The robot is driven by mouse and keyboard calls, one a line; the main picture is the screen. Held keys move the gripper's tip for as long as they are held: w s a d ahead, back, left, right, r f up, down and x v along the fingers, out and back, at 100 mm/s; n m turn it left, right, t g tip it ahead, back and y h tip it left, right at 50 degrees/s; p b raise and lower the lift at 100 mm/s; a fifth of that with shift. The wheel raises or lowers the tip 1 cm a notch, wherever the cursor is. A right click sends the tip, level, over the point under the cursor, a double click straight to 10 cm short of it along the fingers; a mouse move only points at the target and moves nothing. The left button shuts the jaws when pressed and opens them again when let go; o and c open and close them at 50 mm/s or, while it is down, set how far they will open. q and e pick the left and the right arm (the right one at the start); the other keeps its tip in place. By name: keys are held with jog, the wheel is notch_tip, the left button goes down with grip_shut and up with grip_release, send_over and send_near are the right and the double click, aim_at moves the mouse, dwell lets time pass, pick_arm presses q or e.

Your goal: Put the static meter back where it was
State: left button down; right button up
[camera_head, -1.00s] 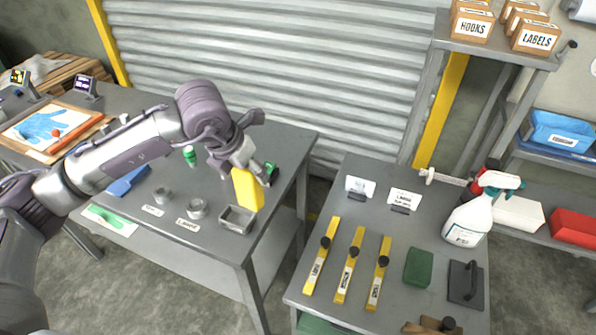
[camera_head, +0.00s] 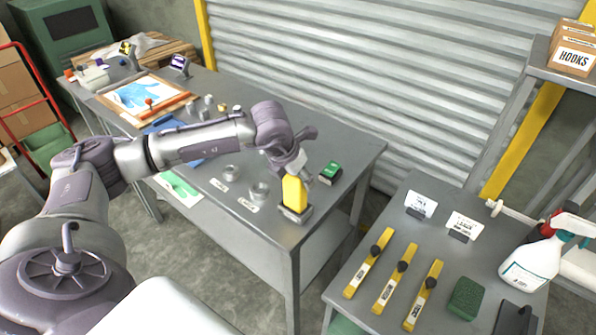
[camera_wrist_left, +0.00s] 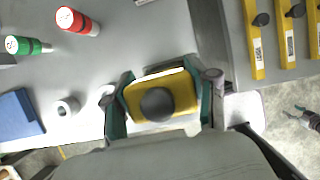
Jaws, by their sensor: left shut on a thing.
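The static meter is a yellow block (camera_head: 294,193) held upright in my left gripper (camera_head: 290,165) near the front right corner of the grey workbench (camera_head: 345,150). Its lower end is at a small grey open tray (camera_head: 294,215); I cannot tell how deep it sits inside. In the left wrist view, the fingers (camera_wrist_left: 168,98) are shut on both sides of the meter (camera_wrist_left: 182,92), which has a dark round knob on its end. A small dark jaw-like part, perhaps my right gripper (camera_wrist_left: 305,118), shows at the right edge there; its state is unclear.
A separate table at right holds yellow tools (camera_head: 391,285), cards (camera_head: 421,205) and a spray bottle (camera_head: 535,260). A gap separates the tables.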

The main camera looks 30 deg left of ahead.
pick_arm(q)
jog(key=shift+f, duration=0.45)
jog(key=shift+f+b, duration=0.6)
jog(key=shift+b, duration=0.15)
jog(key=shift+c, duration=1.2)
grip_release()
jog(key=v, duration=1.2)
